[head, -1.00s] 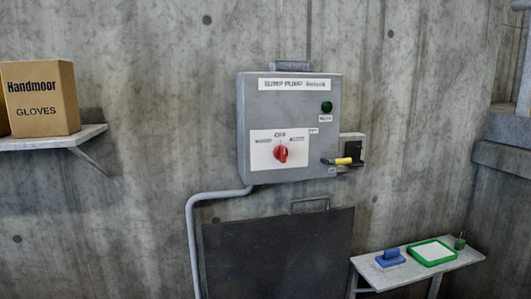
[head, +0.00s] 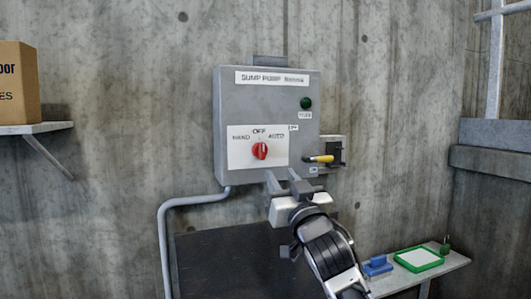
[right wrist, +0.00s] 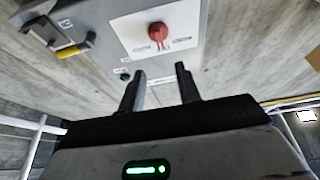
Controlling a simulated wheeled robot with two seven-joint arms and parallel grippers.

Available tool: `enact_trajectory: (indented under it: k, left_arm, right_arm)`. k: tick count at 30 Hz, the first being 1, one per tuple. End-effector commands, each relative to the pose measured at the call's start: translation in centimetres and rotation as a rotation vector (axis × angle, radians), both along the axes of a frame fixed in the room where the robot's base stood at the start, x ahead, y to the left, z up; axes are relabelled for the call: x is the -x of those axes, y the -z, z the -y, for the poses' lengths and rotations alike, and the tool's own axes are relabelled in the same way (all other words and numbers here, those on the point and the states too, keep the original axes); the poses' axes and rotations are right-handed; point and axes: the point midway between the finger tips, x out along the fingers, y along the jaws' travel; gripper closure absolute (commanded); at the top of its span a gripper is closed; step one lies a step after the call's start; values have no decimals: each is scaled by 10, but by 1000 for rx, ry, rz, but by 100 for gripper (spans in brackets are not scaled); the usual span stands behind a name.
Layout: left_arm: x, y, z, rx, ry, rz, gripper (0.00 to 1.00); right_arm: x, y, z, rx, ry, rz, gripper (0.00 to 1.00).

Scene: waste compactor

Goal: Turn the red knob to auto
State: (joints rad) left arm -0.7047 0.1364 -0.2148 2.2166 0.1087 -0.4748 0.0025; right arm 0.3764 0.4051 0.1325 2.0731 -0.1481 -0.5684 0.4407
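The red knob (head: 260,151) sits on a white plate (head: 240,158) low on the front of the grey sump pump box (head: 226,105). The plate reads HAND at left, OFF at top and AUTO at right. The knob's handle stands about upright, toward OFF. My right gripper (head: 283,180) is below and a little right of the knob, apart from it. In the right wrist view the gripper (right wrist: 160,80) has its two fingers spread with nothing between them, and the knob (right wrist: 158,32) shows beyond the fingertips. My left gripper is not in view.
A yellow-handled switch (head: 320,158) sticks out at the box's right side, near my right gripper. A grey pipe (head: 168,240) runs down at left. A small table (head: 448,263) holds a blue item and a green tray. A cardboard box stands on a shelf (head: 45,128).

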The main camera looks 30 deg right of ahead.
Motion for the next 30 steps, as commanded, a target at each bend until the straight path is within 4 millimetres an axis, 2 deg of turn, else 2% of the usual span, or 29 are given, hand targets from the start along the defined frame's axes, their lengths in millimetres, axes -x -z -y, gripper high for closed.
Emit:
enact_trajectory:
  k: [1,9,15,21,29,30]
  left_arm:
    - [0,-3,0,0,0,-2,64]
    - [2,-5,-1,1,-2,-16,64]
    - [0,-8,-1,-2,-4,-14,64]
    - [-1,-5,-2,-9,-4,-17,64]
    - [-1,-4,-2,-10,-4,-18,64]
    - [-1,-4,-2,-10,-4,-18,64]
  right_arm:
    - [-11,-8,3,1,2,2,66]
    - [-63,-30,16,1,1,1,66]
    - [-91,-40,22,1,0,-1,66]
    - [-101,-43,24,2,0,-2,66]
    - [-102,-43,24,1,-1,-1,66]
    - [-102,-43,24,1,-1,-1,75]
